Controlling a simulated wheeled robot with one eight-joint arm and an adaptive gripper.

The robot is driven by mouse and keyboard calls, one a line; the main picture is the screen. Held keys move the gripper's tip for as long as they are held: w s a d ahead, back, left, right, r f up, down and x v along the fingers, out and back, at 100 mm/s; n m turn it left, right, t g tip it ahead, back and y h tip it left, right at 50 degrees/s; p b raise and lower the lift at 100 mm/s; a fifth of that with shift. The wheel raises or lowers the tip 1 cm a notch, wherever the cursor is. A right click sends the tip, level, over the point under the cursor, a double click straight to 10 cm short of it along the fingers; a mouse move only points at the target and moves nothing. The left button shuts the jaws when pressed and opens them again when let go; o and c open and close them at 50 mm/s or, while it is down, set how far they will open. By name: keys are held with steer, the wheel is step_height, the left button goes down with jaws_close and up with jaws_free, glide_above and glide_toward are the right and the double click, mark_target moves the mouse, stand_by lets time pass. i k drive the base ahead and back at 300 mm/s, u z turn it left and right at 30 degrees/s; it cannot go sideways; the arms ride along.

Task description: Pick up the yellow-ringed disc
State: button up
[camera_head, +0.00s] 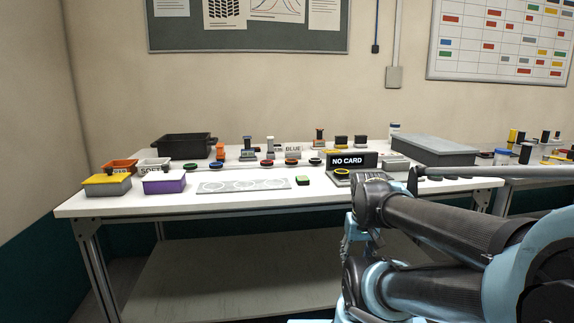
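My arm fills the lower right. I cannot make out my gripper's fingers in this view.
Several dark discs and upright stamps stand behind. A large grey box (428,151) is at the back right.

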mark_target(341, 173)
steer(key=z, duration=0.8)
steer(key=k, duration=1.15)
steer(key=u, duration=0.6)
steer(key=i, duration=1)
steer(key=z, duration=0.05)
